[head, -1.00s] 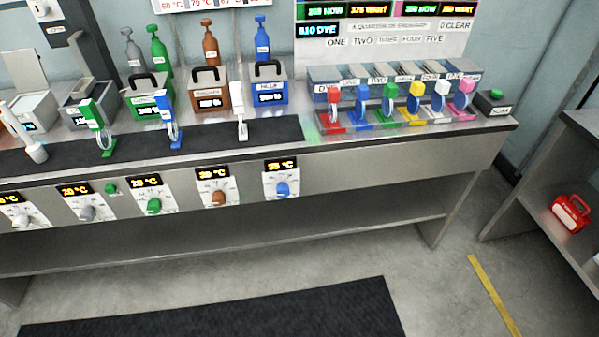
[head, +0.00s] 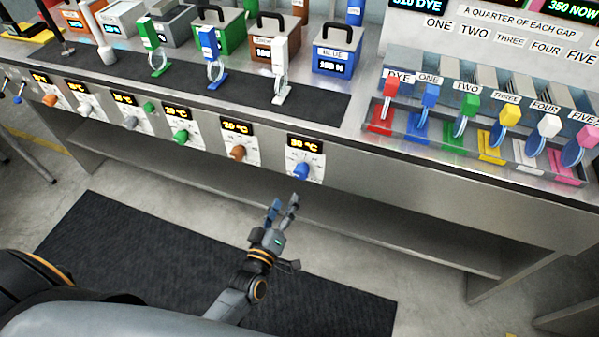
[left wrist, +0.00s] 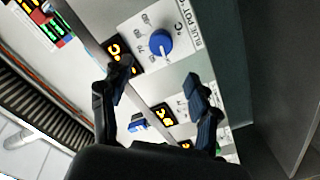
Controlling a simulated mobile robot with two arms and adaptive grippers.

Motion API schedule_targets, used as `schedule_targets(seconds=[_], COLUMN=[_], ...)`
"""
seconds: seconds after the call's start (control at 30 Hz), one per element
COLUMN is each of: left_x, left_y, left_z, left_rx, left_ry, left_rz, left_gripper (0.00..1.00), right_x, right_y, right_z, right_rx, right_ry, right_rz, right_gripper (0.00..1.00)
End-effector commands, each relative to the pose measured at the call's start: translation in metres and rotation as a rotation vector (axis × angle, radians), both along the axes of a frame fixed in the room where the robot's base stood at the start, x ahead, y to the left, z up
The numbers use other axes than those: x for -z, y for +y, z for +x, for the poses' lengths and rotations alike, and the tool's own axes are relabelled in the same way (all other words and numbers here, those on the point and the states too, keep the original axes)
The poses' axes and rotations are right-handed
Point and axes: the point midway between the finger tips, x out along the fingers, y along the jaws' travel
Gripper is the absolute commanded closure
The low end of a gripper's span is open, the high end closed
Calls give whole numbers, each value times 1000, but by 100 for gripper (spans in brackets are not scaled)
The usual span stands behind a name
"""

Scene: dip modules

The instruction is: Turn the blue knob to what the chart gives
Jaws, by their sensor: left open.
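The blue knob (head: 301,171) sits on a white dial plate on the bench's front panel, at the right end of a row of knobs. The orange display (head: 312,144) above it seems to read 30 °C, though the digits are small. In the left wrist view, the blue knob (left wrist: 160,45) is ahead of the fingers, on a plate lettered "BLUE POT". My left gripper (head: 284,203) is open and empty, below the knob and apart from it; its two spread fingers show in the left wrist view (left wrist: 155,85). No temperature chart is clearly in view now. My right gripper is not in view.
The brown knob (head: 238,152) and green knob (head: 181,137) are left of the blue one. The blue pot (head: 334,62) stands on the bench above. A row of coloured paddles (head: 463,117) is at the right. A dark mat (head: 120,240) lies on the floor.

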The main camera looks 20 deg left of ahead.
Motion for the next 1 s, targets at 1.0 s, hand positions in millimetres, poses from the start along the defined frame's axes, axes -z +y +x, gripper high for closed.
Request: schedule_targets(seconds=[1.0], left_x=[1], left_y=[-4], left_z=[115], left_rx=[1], left_ry=[3], left_rz=[3], left_gripper=[41], right_x=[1], right_y=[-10], right_z=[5], right_rx=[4], right_ry=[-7], right_rz=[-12], right_gripper=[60])
